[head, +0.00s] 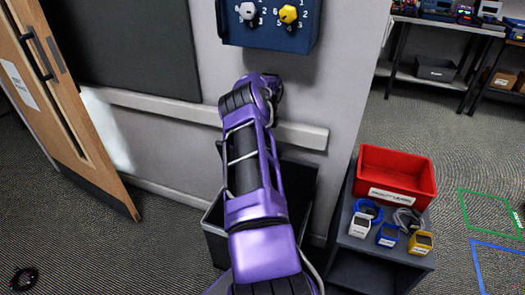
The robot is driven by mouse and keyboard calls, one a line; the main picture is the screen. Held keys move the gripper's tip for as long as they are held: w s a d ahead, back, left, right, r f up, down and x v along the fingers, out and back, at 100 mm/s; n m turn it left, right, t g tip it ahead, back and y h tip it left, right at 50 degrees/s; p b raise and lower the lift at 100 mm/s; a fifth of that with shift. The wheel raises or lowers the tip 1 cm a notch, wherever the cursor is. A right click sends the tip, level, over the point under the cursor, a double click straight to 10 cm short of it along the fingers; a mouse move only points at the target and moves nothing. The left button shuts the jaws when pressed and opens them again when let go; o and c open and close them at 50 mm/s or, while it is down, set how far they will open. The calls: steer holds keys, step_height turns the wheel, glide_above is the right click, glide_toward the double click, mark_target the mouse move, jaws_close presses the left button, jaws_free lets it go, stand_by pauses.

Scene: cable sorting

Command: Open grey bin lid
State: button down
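The dark grey bin (213,238) stands on the floor against the wall, mostly hidden behind my purple arm. Its left corner and a light rim edge show to the left of the arm. A dark upright panel (298,182) shows behind and to the right of the arm, against the wall; it looks like the bin's raised lid, but the arm covers where they would join. My arm reaches up and away over the bin, its far joint near the wall rail. I cannot make out my gripper's fingers; they are hidden beyond the arm.
A small dark shelf (372,270) right of the bin holds a red bin (398,179) and several coiled-cable devices. A blue panel with knobs (270,24) hangs above. A wooden door (70,105) is at left. Open carpet lies right, with green and blue floor outlines.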

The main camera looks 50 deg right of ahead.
steer(key=shift+s+d+f, duration=0.1)
steer(key=shift+d+f, duration=0.15)
steer(key=c, duration=0.8)
jaws_free()
steer(key=shift+r, duration=0.1)
steer(key=shift+w+r, duration=0.1)
steer(key=shift+w, duration=0.1)
steer(key=shift+r, duration=0.2)
steer(key=p+v, duration=0.1)
steer(key=v, duration=0.6)
steer(key=shift+a, duration=0.1)
